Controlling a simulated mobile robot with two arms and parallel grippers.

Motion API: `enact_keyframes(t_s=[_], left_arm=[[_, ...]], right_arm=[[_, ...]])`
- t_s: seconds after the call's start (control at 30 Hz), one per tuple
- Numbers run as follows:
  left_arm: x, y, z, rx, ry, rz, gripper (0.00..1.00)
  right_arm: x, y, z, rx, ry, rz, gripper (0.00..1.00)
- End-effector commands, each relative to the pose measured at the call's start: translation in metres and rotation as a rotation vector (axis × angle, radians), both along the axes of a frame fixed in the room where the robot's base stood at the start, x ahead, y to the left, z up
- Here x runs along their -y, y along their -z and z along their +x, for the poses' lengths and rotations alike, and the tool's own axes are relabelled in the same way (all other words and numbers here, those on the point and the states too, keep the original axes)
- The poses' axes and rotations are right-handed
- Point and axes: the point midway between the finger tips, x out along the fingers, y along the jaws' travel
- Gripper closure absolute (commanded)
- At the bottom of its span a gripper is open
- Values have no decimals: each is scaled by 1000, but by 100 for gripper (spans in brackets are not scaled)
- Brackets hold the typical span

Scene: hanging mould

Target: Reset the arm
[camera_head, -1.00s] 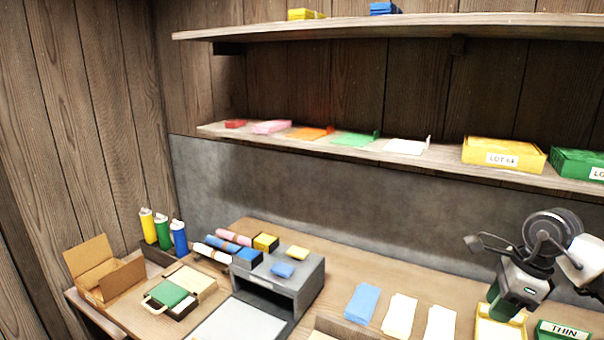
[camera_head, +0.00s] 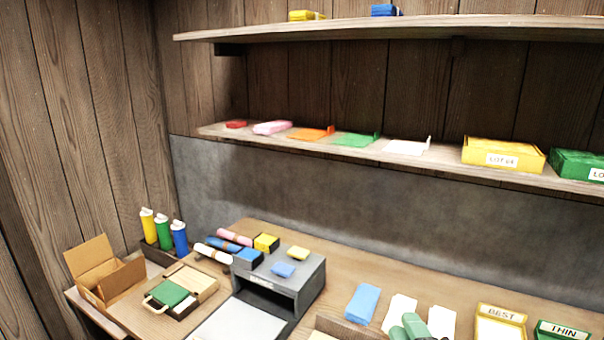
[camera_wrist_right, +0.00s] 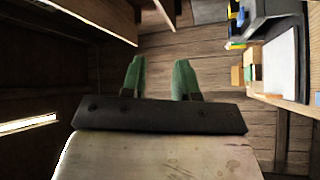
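My right gripper (camera_head: 410,328) shows only its green fingers at the bottom edge of the head view, in front of the pale sheets on the table. In the right wrist view its two green fingers (camera_wrist_right: 158,75) stand apart with nothing between them. The rest of my right arm is out of the head view. My left gripper is not in view.
The wooden table (camera_head: 345,266) holds a grey machine (camera_head: 305,283), a blue sheet (camera_head: 363,303), a yellow tray marked BEST (camera_head: 502,314), a green THIN tray (camera_head: 562,330) and an open cardboard box (camera_head: 118,277). A loaded shelf (camera_head: 440,163) is above.

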Motion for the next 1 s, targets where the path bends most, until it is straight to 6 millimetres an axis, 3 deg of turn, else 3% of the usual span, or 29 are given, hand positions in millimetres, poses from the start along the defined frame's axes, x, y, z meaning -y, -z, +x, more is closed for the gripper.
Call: enact_keyframes(t_s=[0.1,0.2,0.3,0.5,0.73,1.0], left_arm=[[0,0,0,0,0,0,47],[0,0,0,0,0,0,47],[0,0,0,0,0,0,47],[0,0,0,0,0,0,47],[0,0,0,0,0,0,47],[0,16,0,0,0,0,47]], right_arm=[[27,60,-31,-346,190,283,70],[39,107,-68,-616,331,463,70],[43,140,-106,-830,438,585,70],[41,179,-174,-1157,595,736,70],[31,198,-244,-1459,730,838,70],[28,283,-228,-1489,746,823,70]])
